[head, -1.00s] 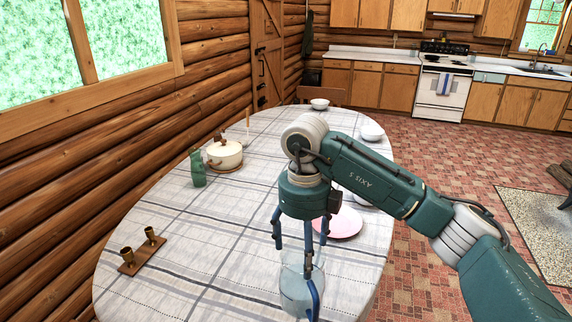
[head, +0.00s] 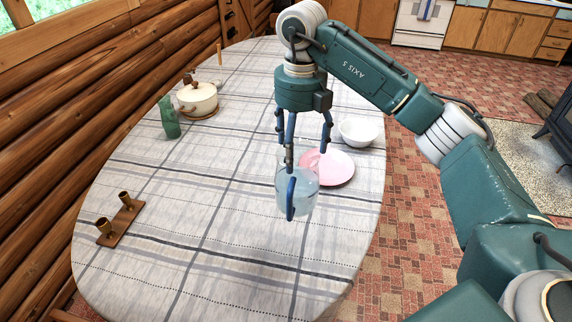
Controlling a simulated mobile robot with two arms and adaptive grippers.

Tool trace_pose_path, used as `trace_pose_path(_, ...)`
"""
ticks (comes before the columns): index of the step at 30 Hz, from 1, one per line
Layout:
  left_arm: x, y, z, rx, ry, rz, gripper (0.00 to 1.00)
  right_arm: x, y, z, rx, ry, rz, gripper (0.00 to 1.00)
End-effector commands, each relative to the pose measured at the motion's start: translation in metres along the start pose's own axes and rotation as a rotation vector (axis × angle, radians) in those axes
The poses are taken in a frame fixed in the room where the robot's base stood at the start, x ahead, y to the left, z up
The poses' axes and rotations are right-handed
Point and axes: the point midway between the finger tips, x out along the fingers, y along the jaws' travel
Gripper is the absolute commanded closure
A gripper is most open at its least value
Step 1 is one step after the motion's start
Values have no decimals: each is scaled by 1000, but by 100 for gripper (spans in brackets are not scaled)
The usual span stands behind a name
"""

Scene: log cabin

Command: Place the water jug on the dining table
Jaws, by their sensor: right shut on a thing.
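The water jug (head: 303,198) is a clear, bluish glass vessel in the middle of the head view. My right gripper (head: 298,165) comes down over it from above, with its blue fingers shut on it. The dining table (head: 190,240) is oval, under a white and grey plaid cloth. The jug shows over the right part of the tabletop, in front of a pink plate. I cannot tell whether its base touches the cloth. My left gripper is not in view.
The pink plate (head: 334,168) and a white bowl (head: 358,132) sit right of the gripper. A white pot (head: 198,98), a green vase (head: 169,120) and a wooden candle holder (head: 121,222) stand on the left side. The table's near middle is bare.

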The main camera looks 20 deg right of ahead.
Motion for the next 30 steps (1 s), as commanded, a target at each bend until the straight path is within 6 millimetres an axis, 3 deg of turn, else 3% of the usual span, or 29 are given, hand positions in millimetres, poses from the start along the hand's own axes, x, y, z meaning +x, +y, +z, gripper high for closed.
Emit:
trace_pose_path(3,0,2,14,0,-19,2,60,22,2,-2,-3,6,3,78)
trace_pose_path(8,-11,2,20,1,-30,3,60,55,0,-2,-2,4,0,78)
trace_pose_path(18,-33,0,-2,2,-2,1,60,129,1,-1,-1,3,2,78)
trace_pose_path(30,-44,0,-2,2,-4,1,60,168,1,-1,-1,2,0,78)
